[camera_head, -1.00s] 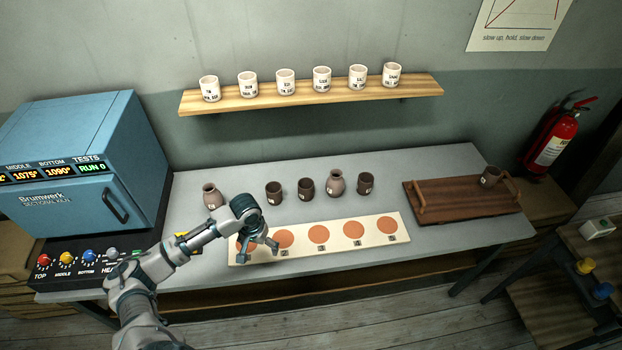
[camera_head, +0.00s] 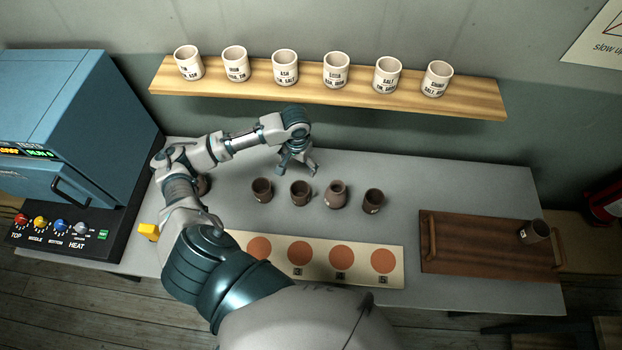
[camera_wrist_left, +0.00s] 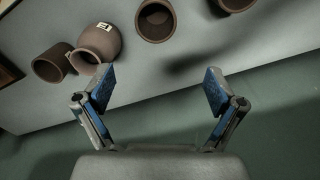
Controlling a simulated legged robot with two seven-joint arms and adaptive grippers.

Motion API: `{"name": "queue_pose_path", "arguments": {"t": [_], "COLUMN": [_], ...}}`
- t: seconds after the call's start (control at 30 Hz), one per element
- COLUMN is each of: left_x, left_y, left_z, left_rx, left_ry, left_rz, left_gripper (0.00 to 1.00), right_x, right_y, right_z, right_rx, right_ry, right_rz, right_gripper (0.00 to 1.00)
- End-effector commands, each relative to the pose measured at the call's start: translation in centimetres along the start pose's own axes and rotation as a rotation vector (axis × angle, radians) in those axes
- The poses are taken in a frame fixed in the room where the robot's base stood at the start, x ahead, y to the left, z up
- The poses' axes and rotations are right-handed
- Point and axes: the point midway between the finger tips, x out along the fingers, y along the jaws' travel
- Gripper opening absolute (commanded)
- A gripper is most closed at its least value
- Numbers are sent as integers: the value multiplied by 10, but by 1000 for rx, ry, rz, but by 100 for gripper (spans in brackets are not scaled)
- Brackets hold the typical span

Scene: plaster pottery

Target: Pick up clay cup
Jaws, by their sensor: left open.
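Several dark brown clay cups stand in a row on the grey table: one cup (camera_head: 261,190) at the left, another cup (camera_head: 300,193) beside it, a lighter brown pot (camera_head: 336,195), and a cup (camera_head: 373,201) at the right. My left gripper (camera_head: 298,170) is open and empty just behind the second cup, apart from it. In the left wrist view, one open-mouthed cup (camera_wrist_left: 156,20) lies ahead between and beyond my open fingers (camera_wrist_left: 157,88). The labelled pot (camera_wrist_left: 98,42) and a further cup (camera_wrist_left: 50,64) show to its left. My right gripper is not in view.
A pale board with orange discs (camera_head: 392,246) lies in front of the row. A wooden tray (camera_head: 470,250) holding a cup (camera_head: 534,231) is at the right. A shelf (camera_head: 450,104) of white labelled cups hangs behind. A blue kiln (camera_head: 60,110) stands left.

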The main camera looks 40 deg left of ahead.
Motion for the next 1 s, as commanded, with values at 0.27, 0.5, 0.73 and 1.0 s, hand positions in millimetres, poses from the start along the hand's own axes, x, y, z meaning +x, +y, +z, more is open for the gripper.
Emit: {"name": "queue_pose_path", "arguments": {"t": [0.27, 0.5, 0.73, 1.0], "left_x": [54, 106, 126, 163], "left_y": [-4, -3, -1, 7], "left_z": [-1, -3, -2, 7], "left_rx": [-2, -2, -1, -1], "left_ry": [-9, -9, -6, -6], "left_rz": [4, 5, 4, 2], "left_gripper": [94, 94, 94, 94], "right_x": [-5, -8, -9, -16], "right_y": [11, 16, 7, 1], "right_z": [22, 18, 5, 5], "right_rx": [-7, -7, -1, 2], "right_ry": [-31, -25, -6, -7], "right_rz": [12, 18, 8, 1], "right_gripper": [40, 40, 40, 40]}}
